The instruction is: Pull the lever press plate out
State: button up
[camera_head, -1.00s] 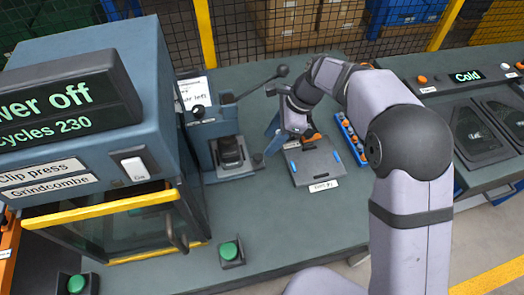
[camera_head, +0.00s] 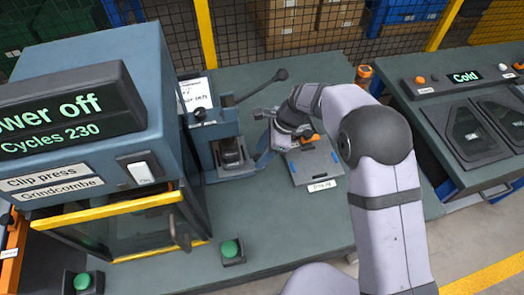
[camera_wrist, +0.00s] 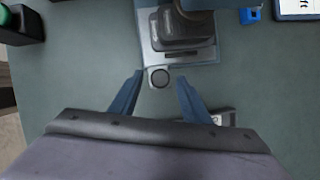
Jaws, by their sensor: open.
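The lever press (camera_head: 226,128) stands on the bench right of the clip press, its lever slanting up to a dark ball (camera_head: 281,75). Its light grey plate (camera_wrist: 150,48) lies at the press foot, with a dark block (camera_wrist: 182,28) on it. A round dark-topped knob (camera_wrist: 160,78) stands at the plate's near edge. My gripper (camera_wrist: 160,77) is open, with its blue fingertips either side of the knob and gaps on both sides. In the head view my gripper (camera_head: 262,158) is low beside the press; the knob is hard to make out there.
A grey fixture (camera_head: 313,163) with blue pads and a label sits right of my gripper. The clip press (camera_head: 95,130) reads "Power off". A green button (camera_head: 231,251) stands on the front bench. A "Cold" station (camera_head: 470,120) is at right.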

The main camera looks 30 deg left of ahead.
grip_shut()
jog(key=s+d+b, duration=0.1)
jog(key=s+d, duration=0.9)
dwell(0.4)
grip_release()
jog(key=shift+r, duration=0.1)
